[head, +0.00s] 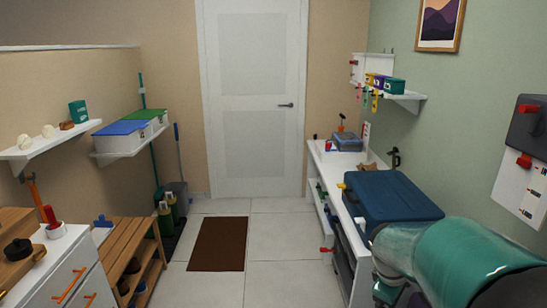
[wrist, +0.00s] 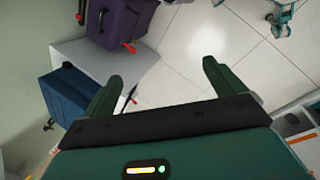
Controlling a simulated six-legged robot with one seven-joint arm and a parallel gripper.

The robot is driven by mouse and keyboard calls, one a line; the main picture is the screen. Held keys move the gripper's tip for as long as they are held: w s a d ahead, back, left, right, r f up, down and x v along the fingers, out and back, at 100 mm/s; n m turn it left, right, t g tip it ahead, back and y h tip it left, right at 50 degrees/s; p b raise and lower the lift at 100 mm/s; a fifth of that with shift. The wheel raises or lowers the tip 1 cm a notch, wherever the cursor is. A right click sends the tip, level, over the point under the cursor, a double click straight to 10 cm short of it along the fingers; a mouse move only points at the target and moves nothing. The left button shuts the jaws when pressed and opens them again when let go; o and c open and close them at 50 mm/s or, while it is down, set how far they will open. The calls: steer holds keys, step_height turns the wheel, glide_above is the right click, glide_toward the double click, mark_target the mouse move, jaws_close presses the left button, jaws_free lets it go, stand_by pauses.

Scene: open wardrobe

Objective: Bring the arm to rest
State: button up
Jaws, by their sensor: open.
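My gripper (wrist: 162,70) shows in the wrist view with its two green fingers spread apart. Nothing is held between them; pale floor tiles and part of a white surface show beyond. In the head view a teal and grey link of my arm fills the lower right corner, in front of the right-hand bench. My gripper cannot be made out there.
A blue case (head: 388,197) stands on the white bench (head: 331,164) at right. A wall shelf (head: 402,100) hangs above. A slatted wooden bench (head: 128,238) and white drawers (head: 68,272) stand left. The tiled floor around the brown mat (head: 218,244) is clear.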

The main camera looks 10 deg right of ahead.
steer(key=s+a+r+m+t+y, duration=0.1)
steer(key=s+a+r+m, duration=0.1)
steer(key=a, duration=0.5)
steer(key=s+a+r+m+t+y, duration=0.1)
steer(key=s+a+r+m+t, duration=0.1)
steer(key=s+a+r, duration=0.3)
steer(key=s+a+r+m+t+y, duration=0.1)
steer(key=s+a+r+m, duration=0.1)
steer(key=a, duration=0.8)
steer(key=shift+s+a+r+m+t+y, duration=0.35)
steer(key=shift+s+r, duration=0.4)
steer(key=shift+s, duration=0.4)
steer(key=shift+d, duration=0.15)
steer(key=shift+c, duration=0.2)
